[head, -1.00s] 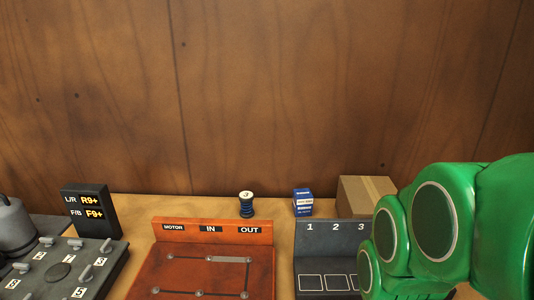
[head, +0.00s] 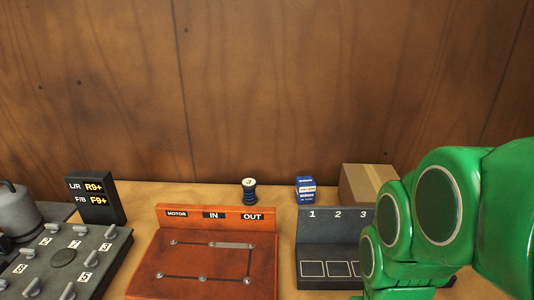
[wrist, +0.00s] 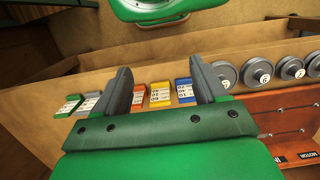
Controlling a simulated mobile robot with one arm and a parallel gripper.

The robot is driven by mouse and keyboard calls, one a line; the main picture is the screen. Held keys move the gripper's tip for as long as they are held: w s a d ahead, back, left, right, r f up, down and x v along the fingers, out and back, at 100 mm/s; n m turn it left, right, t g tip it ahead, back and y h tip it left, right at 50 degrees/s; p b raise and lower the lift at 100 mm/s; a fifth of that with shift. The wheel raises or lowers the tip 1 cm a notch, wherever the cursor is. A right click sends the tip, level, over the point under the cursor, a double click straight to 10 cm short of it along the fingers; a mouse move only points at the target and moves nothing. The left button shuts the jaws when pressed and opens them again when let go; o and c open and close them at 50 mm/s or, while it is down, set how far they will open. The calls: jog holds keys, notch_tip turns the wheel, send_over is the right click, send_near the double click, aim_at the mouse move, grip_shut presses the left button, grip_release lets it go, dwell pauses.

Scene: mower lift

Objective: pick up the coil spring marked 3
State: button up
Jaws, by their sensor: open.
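The coil spring marked 3 (head: 249,191) stands upright on the bench behind the orange board. It is dark with a pale top bearing the 3. It does not show in the wrist view. My gripper (wrist: 165,78) shows in the wrist view with its two dark fingers wide apart and nothing held between them. Small coloured blocks lie beyond the fingers. In the head view my green arm fills the right side, and the gripper itself is out of sight, so its distance from the spring cannot be told.
The orange board (head: 207,266) labelled MOTOR, IN, OUT stands in front of the spring. A dark rack (head: 325,248) marked 1, 2, 3 is right of it. A blue box (head: 305,190) and a cardboard box (head: 366,184) stand behind. A switch panel (head: 88,250) is at left.

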jog(key=o, duration=0.3)
jog(key=n+t+y, duration=0.2)
jog(key=n+t, duration=0.4)
send_over(249, 182)
jog(key=s+d, duration=0.2)
jog(key=d, duration=0.1)
notch_tip(249, 182, down, 8)
jog(key=shift+w+a+f, duration=0.3)
jog(key=shift+a+f, duration=0.3)
jog(key=shift+a, duration=0.05)
jog(key=shift+s+a+x, duration=0.1)
jog(key=shift+a+x, duration=0.05)
jog(key=shift+x, duration=1.1)
jog(key=shift+s+a+x, duration=0.15)
jog(key=shift+x, duration=1.05)
jog(key=shift+s+a+x, duration=0.1)
jog(key=shift+x, duration=1.15)
